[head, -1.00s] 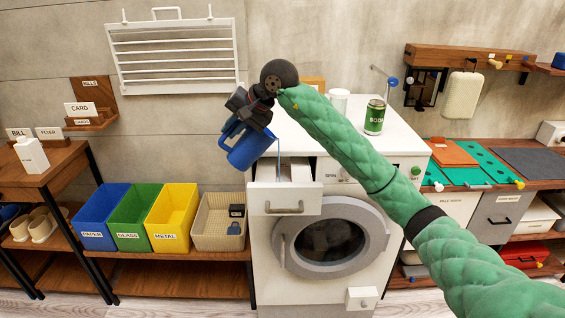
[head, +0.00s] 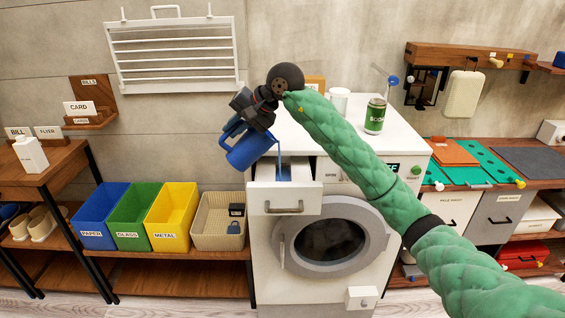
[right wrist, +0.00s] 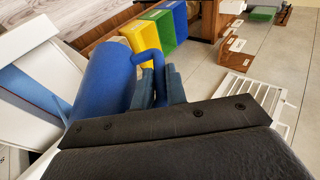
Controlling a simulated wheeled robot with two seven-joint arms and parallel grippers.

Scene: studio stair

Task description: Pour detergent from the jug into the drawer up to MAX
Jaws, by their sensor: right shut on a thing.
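The blue jug (head: 250,149) is tilted with its mouth to the right, above the left edge of the detergent drawer (head: 267,201). A thin blue stream (head: 279,163) falls from the jug into the open drawer. Blue liquid (head: 284,178) shows inside the drawer. My right gripper (head: 241,122) is shut on the jug's handle. In the right wrist view the fingers (right wrist: 161,88) close around the handle of the jug (right wrist: 104,78), and blue liquid shows in the drawer at left. The MAX mark cannot be made out. My left gripper is not in view.
The drawer sticks out from the white washing machine (head: 392,262), whose round door is shut. A green can (head: 375,116) and a white cup (head: 339,100) stand on top. Blue, green and yellow bins (head: 172,217) and a beige basket (head: 208,238) stand left on a shelf.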

